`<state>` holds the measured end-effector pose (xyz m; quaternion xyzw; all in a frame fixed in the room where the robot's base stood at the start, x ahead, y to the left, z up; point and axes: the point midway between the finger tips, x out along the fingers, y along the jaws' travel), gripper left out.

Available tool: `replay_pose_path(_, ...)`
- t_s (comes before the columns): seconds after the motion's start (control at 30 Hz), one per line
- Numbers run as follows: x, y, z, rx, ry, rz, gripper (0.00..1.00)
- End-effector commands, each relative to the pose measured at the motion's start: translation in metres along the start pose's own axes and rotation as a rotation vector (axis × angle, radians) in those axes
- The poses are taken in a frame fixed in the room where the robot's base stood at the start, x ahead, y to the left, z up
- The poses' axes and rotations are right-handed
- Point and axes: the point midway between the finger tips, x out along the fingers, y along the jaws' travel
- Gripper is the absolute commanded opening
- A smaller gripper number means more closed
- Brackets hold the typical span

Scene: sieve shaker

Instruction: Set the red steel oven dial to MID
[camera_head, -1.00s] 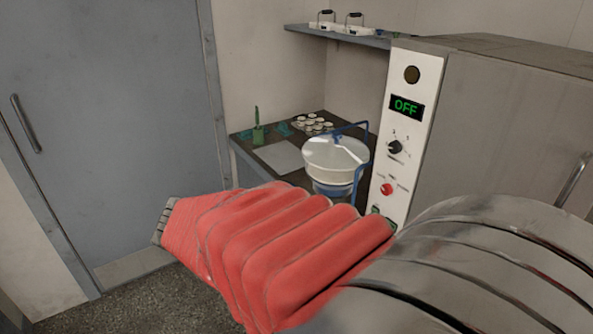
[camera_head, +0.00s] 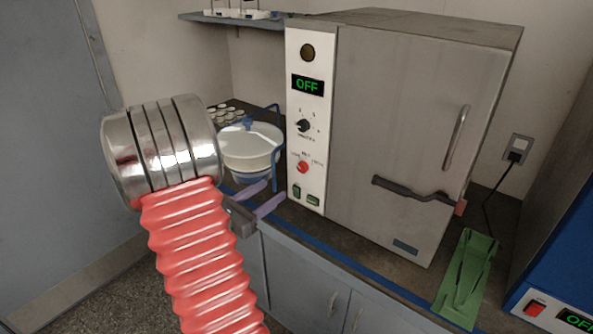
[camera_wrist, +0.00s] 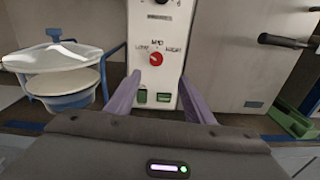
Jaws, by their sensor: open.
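The steel oven (camera_head: 420,120) stands on the counter with a white control panel on its left side. Its red dial (camera_head: 302,167) sits low on the panel, under a black knob. In the wrist view the red dial (camera_wrist: 156,59) shows below the labels LOW, MID and HIGH. I cannot tell for certain which label its pointer faces. My gripper (camera_head: 274,190) is open and empty, in front of the lower panel. In the wrist view its purple fingers (camera_wrist: 160,84) are spread to either side of the panel's lower part, below the dial and apart from it.
A white bowl with a blue frame (camera_head: 250,150) stands just left of the panel. Green switches (camera_head: 313,200) lie under the dial. The oven's dark lever (camera_head: 410,190) juts out at right, near a green tray (camera_head: 467,275). The oven display (camera_head: 307,85) reads OFF.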

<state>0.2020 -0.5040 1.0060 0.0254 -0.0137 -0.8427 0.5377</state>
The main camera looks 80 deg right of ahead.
Motion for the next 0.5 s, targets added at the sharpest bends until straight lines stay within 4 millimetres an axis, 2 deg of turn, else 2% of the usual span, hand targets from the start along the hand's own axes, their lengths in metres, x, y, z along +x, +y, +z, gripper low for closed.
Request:
replay_pose_path(0.13, 0.0104, 0.0036, -0.0069, -0.048, -0.026, 0.023, 0.48)
replay_pose_path(0.5, 0.0115, 0.0043, -0.0072, -0.052, -0.028, 0.026, 0.48)
